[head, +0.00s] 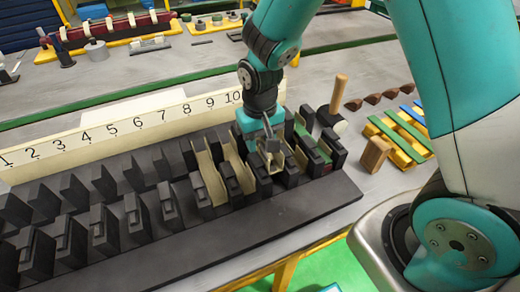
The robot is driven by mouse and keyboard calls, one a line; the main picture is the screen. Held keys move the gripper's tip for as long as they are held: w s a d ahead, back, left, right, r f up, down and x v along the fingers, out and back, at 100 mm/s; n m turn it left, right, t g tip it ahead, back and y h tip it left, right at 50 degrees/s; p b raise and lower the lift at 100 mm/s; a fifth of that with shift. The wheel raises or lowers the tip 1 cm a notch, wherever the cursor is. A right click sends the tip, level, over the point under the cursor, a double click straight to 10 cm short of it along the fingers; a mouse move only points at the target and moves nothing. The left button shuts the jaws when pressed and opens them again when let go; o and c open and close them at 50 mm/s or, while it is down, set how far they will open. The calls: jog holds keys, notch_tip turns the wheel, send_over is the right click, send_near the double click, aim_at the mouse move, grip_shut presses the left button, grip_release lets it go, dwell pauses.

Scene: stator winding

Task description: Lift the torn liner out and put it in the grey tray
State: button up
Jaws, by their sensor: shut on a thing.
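My gripper (271,143) is low over the right part of the dark slotted stator block (290,215), below the 10 mark. It is shut on a tan liner (271,160), which is at or in a slot between the dark teeth; I cannot tell how far it is raised. A tear is too small to make out. I cannot make out a grey tray in this view.
A numbered cream rail (120,128) runs behind the block. To the right are a mallet (338,95), a wooden block (374,155), a yellow rack with green and blue strips (400,138) and several brown wedges (385,97). A back bench holds tools.

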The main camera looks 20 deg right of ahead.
notch_tip(320, 180, up, 16)
jog(key=shift+f, duration=0.15)
dwell(0.3)
jog(key=shift+f+b, duration=3.6)
jog(key=shift+f, duration=1.75)
